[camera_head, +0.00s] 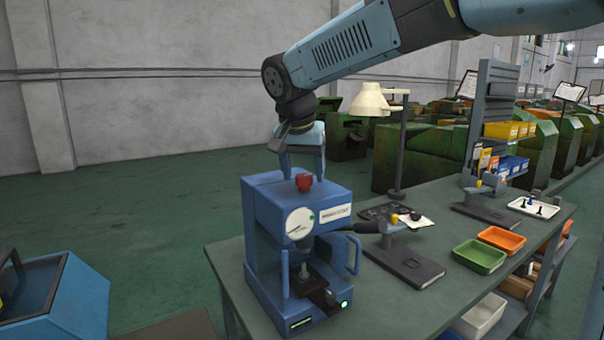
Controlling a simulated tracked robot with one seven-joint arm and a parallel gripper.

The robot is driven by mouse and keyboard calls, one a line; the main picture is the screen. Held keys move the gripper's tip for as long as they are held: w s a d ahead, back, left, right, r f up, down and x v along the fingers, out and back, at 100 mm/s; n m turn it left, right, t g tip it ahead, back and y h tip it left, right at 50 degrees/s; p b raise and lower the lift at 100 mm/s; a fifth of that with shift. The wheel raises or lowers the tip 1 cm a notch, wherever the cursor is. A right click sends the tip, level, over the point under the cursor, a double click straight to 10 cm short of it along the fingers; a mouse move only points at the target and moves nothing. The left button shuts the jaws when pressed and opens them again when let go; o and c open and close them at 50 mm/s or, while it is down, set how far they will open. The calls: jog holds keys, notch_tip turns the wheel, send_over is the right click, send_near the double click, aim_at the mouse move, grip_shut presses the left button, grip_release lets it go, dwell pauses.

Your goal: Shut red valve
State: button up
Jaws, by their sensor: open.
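The red valve (304,182) is a small red knob on top of the blue bench machine (262,235), which has a round white dial on its front. My gripper (303,176) points down just above the machine's top. Its two blue fingers are apart, one on the left and one on the right of the valve, with the tips near the valve's height. I cannot tell whether either finger touches the valve. Which way the valve is turned is too small to tell.
The machine stands at the near left of a long grey workbench (456,215). A cream lamp (372,101), a green tray (480,257), an orange tray (502,240) and a white tray (533,207) are to its right. Another blue machine (60,300) is at the lower left. Green floor lies behind.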

jog(key=v, duration=1.2)
jog(key=shift+s+r, duration=0.15)
jog(key=shift+r, duration=0.25)
jog(key=shift+a, duration=0.1)
